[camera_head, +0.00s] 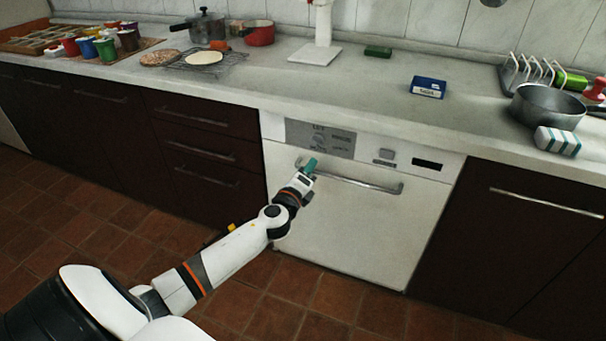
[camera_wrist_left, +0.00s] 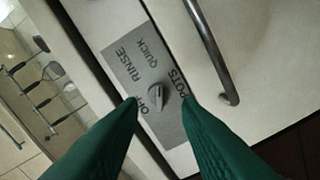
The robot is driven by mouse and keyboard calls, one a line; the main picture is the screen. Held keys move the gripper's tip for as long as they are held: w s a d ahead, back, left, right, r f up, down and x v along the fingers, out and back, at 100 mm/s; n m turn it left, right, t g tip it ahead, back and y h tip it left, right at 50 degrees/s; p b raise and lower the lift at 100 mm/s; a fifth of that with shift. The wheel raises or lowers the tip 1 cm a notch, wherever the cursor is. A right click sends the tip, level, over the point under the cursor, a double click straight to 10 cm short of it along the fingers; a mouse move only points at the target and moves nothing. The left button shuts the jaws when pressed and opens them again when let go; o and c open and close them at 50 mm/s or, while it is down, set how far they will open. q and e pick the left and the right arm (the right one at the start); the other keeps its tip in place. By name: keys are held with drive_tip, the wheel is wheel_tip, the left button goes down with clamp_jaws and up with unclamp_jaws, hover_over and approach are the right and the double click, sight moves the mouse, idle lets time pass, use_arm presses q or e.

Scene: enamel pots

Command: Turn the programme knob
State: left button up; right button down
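The programme knob (camera_wrist_left: 157,96) is a small grey round knob with a raised grip on a grey panel (camera_wrist_left: 132,62). In the left wrist view the panel is lettered OFF, RINSE, QUICK and POTS around the knob. The panel also shows in the head view (camera_head: 338,141) on the front of a white dishwasher (camera_head: 340,225). My left gripper (camera_head: 310,165) is in front of the panel's lower left part. In the wrist view its two green fingers (camera_wrist_left: 161,100) are apart, with the knob seen between the tips. I cannot tell whether they touch it. My right gripper is out of view.
A metal bar handle (camera_head: 350,180) runs across the dishwasher door just below the panel, close to my left gripper. Dark drawers (camera_head: 200,152) stand to the left. The counter above holds a blue box (camera_head: 428,87), a steel pan (camera_head: 547,105) and a striped box (camera_head: 557,141).

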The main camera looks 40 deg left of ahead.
use_arm(q)
drive_tip(key=shift+v, duration=1.5)
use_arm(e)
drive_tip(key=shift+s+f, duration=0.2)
